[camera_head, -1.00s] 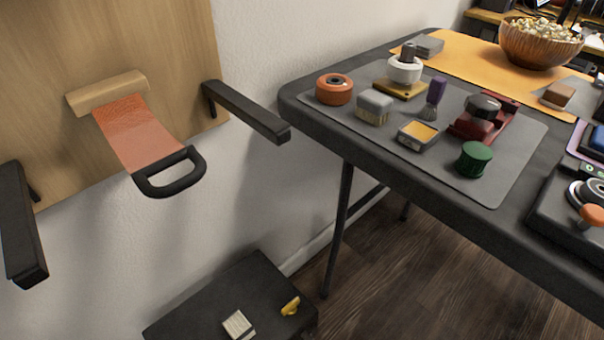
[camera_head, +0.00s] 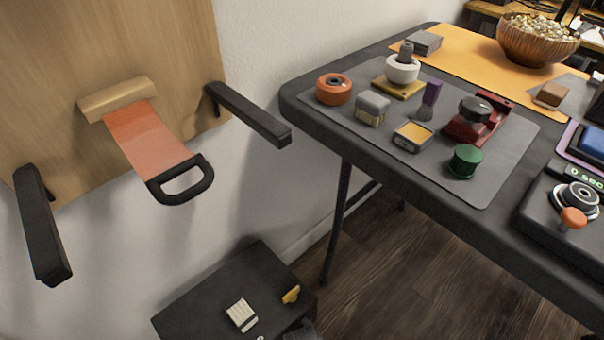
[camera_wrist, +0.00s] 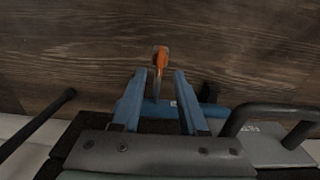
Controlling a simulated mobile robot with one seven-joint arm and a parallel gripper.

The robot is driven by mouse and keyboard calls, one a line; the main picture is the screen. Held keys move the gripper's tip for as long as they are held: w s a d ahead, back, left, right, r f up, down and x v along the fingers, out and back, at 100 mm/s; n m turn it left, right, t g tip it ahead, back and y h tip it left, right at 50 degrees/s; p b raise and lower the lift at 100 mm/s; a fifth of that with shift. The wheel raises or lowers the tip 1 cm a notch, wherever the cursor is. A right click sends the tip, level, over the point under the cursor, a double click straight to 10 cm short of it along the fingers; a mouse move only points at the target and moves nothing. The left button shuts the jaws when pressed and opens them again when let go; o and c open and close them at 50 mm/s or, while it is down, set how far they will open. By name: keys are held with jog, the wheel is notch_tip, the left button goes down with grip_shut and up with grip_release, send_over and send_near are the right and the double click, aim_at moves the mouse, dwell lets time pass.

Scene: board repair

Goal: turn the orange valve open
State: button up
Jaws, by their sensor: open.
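In the wrist view, an orange handle (camera_wrist: 161,57), which looks like the valve, stands out against the dark wood floor. A thin greyish stem runs down from it toward a blue pipe-like part (camera_wrist: 218,110). My gripper (camera_wrist: 159,77) is open, its two blue-grey fingers on either side of the stem, with a gap on each side. The orange end lies at or just past the fingertips; depth and contact cannot be told. My gripper is not clearly seen in the head view. An orange knob (camera_head: 573,218) on a black device shows at the head view's right edge.
In the wrist view, a dark curved handle (camera_wrist: 262,112) on a grey plate is right of the fingers. In the head view, a table (camera_head: 400,178) holds several small items. A black box (camera_head: 205,312) is low by the wall, below an orange strap (camera_head: 145,140).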

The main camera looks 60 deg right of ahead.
notch_tip(320, 180, up, 8)
jog(key=p, duration=0.4)
jog(key=shift+r, duration=0.2)
